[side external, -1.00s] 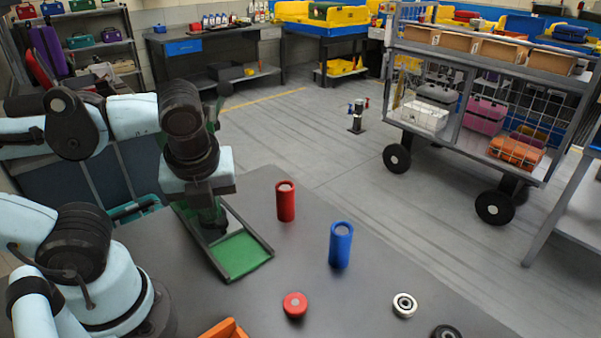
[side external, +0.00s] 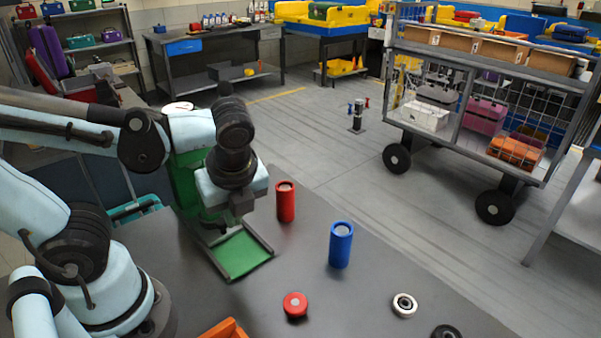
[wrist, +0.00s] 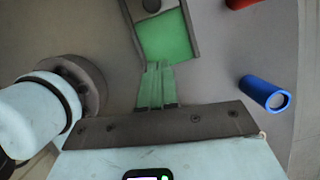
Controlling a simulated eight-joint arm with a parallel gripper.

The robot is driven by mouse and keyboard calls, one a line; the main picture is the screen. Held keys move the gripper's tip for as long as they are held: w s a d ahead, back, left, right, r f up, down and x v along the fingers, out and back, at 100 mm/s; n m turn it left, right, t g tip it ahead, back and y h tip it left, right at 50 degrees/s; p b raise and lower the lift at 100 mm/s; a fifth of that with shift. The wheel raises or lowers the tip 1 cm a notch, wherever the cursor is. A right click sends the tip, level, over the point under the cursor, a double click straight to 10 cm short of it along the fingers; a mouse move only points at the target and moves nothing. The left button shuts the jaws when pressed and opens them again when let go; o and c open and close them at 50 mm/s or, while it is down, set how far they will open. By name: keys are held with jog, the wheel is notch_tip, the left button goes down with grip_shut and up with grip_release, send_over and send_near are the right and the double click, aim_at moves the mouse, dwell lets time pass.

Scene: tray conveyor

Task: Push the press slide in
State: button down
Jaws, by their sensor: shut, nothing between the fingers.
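The press has a green body (side external: 184,185), partly hidden behind my arm in the side view. In front of it a flat slide with a green floor (side external: 243,254) and dark side rails sticks out over the dark table. In the wrist view the slide's green floor (wrist: 168,36) lies just beyond my fingertips. My gripper (wrist: 157,66) is shut and empty, pointing at the slide's end. In the side view it hangs near the slide's right rail; I cannot tell whether it touches.
A red cylinder (side external: 285,202) and a blue cylinder (side external: 341,245) stand upright right of the slide. A red disc (side external: 295,305), a white ring (side external: 404,305) and a dark ring (side external: 446,333) lie nearer. An orange object (side external: 226,329) shows at the bottom edge.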

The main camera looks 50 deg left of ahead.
aim_at(220, 222)
jog(key=x, duration=0.6)
jog(key=shift+f, duration=0.1)
jog(key=shift+a+f, duration=0.2)
jog(key=shift+a, duration=0.15)
jog(key=shift+w+a+f, duration=0.1)
jog(key=shift+w+a, duration=0.05)
jog(key=shift+a, duration=0.7)
jog(key=shift+w+a+f, duration=0.1)
jog(key=shift+w+a, duration=0.05)
jog(key=shift+a, duration=0.65)
jog(key=shift+a, duration=0.1)
jog(key=shift+a, duration=1.25)
jog(key=shift+d, duration=0.1)
